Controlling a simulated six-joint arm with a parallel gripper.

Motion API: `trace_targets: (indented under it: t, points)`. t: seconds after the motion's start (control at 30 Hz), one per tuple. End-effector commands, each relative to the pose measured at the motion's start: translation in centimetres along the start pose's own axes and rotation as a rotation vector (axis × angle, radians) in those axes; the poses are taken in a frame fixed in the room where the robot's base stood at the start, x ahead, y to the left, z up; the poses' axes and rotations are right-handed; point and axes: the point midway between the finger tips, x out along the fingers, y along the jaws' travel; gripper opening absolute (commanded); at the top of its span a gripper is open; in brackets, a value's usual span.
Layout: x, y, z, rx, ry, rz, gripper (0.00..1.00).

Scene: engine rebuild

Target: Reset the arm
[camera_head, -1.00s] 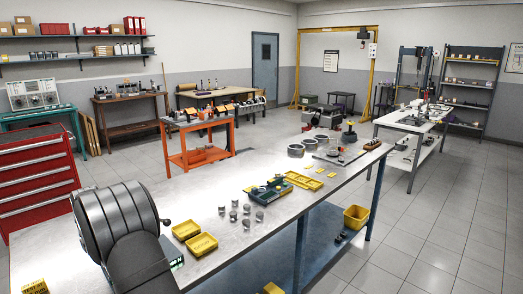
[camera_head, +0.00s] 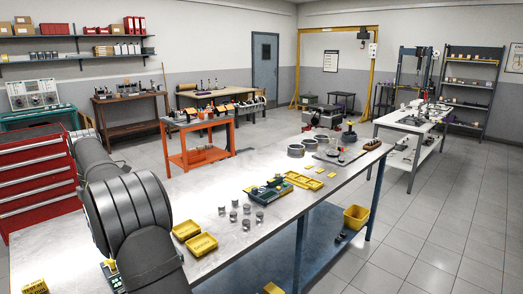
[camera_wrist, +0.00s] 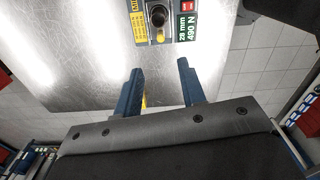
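My gripper (camera_wrist: 160,88) shows in the wrist view with its two blue fingers spread apart. It is open, and nothing sits between the fingers. Beyond the fingertips is the bare metal bench top (camera_wrist: 75,45). In the head view my arm fills the lower left, and I cannot make out the fingers there.
Two yellow trays (camera_head: 202,244) and several small metal cylinders (camera_head: 246,209) stand on the bench right of my arm. A green fixture (camera_head: 266,193) and more yellow trays (camera_head: 303,180) lie farther along. A red tool cabinet (camera_head: 45,185) stands at the left.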

Motion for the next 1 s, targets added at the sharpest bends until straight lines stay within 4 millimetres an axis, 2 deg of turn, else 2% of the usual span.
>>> trace_targets:
  t: [0.07,0.1,0.7,1.0]
  points:
    - [-1.5,0.0,0.0,0.0,-0.001,0.003,0.37]
    - [-0.3,0.1,0.0,-0.005,-0.016,-0.003,0.37]
    - [11.3,0.2,1.1,-0.174,-0.288,0.033,0.37]
    - [16.2,-0.6,0.8,-0.304,-0.381,0.051,0.37]
